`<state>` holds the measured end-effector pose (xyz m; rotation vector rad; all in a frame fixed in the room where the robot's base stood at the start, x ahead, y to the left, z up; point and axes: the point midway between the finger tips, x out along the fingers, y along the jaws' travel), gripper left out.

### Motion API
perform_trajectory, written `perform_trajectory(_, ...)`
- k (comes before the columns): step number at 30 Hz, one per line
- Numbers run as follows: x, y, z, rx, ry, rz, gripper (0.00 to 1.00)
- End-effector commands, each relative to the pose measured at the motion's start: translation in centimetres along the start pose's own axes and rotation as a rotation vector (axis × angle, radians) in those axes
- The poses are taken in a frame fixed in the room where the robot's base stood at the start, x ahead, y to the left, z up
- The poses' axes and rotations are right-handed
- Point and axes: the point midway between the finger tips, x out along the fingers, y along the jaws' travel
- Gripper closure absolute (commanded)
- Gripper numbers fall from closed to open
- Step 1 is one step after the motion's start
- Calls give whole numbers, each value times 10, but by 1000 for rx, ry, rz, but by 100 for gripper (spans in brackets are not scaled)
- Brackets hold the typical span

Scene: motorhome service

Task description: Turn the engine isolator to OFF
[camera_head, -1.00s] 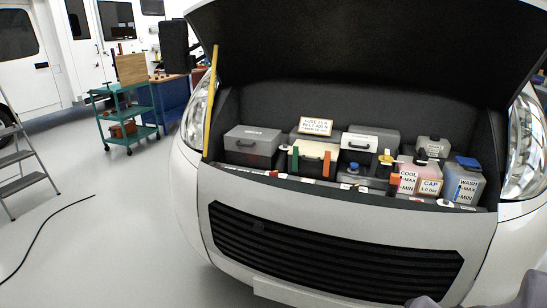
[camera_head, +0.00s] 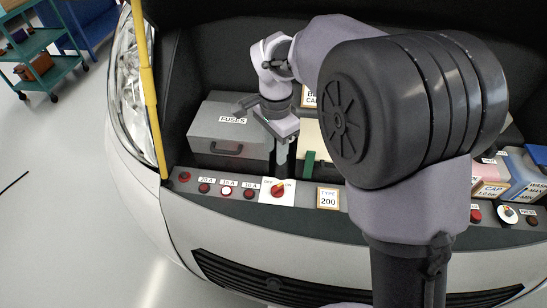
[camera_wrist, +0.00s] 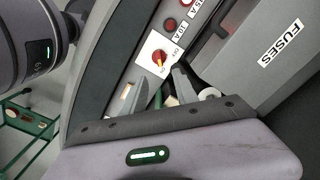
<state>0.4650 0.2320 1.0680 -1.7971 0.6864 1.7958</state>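The isolator knob (camera_wrist: 157,57) also shows in the wrist view, near the fingers. My gripper (camera_head: 282,163) points down just above and behind the knob, apparently apart from it.
A grey FUSES box (camera_head: 228,130) stands behind the ledge, left of my gripper. Red buttons (camera_head: 226,190) with amp labels lie left of the isolator, a TYPE 200 plate (camera_head: 328,198) right of it. A yellow prop rod (camera_head: 150,90) rises at left.

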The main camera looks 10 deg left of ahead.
Motion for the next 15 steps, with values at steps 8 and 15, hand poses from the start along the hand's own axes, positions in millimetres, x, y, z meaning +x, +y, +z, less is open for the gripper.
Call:
perform_trajectory(8, 90, 1, 0, -2, -2, 3, 65)
perform_trajectory(15, 145, 1, 0, -2, -1, 1, 65)
